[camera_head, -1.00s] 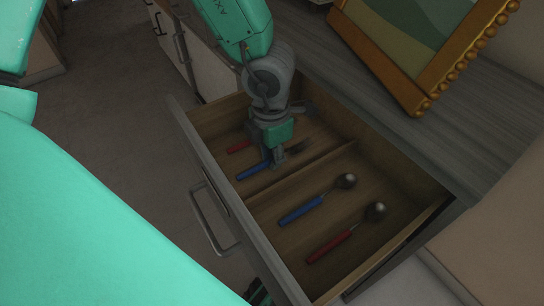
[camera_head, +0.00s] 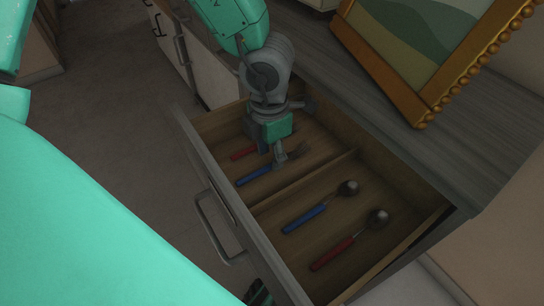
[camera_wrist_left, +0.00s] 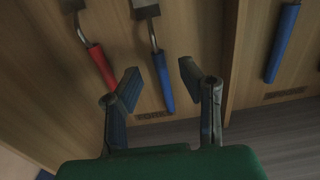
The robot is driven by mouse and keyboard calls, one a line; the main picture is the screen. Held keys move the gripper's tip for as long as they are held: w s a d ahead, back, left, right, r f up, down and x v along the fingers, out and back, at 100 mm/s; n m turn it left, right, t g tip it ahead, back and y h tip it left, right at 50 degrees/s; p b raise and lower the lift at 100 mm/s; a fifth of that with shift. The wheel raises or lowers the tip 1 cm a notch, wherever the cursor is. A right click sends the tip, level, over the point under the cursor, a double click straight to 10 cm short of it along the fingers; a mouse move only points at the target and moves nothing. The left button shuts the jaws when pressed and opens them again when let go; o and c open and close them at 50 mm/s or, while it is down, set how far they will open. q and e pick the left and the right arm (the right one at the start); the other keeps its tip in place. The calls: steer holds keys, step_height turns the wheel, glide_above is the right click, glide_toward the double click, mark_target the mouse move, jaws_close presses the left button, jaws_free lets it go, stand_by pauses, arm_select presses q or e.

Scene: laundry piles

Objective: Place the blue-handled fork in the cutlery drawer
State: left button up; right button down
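The blue-handled fork (camera_head: 256,177) lies in the forks' compartment of the open cutlery drawer (camera_head: 240,214), beside a red-handled fork (camera_head: 243,153). My left gripper (camera_head: 279,158) is just over the blue-handled fork and partly hides it. In the left wrist view the fingers (camera_wrist_left: 160,90) are spread apart, with the blue handle (camera_wrist_left: 163,82) between them and not clasped. The red handle (camera_wrist_left: 103,68) lies to its left. A dark part at the bottom edge of the head view may be my right gripper (camera_head: 258,293); its fingers are not clear.
A wooden divider (camera_head: 305,183) separates the forks from a blue-handled spoon (camera_head: 305,219) and a red-handled spoon (camera_head: 333,254). A gold-framed picture (camera_head: 400,85) stands on the grey counter (camera_head: 440,150) behind the drawer. The drawer's walls surround my left gripper.

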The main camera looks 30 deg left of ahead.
arm_select(q)
step_height(320, 180, up, 9)
steer(key=p, duration=0.3)
steer(key=shift+d+p, duration=0.15)
steer(key=shift+p, duration=0.2)
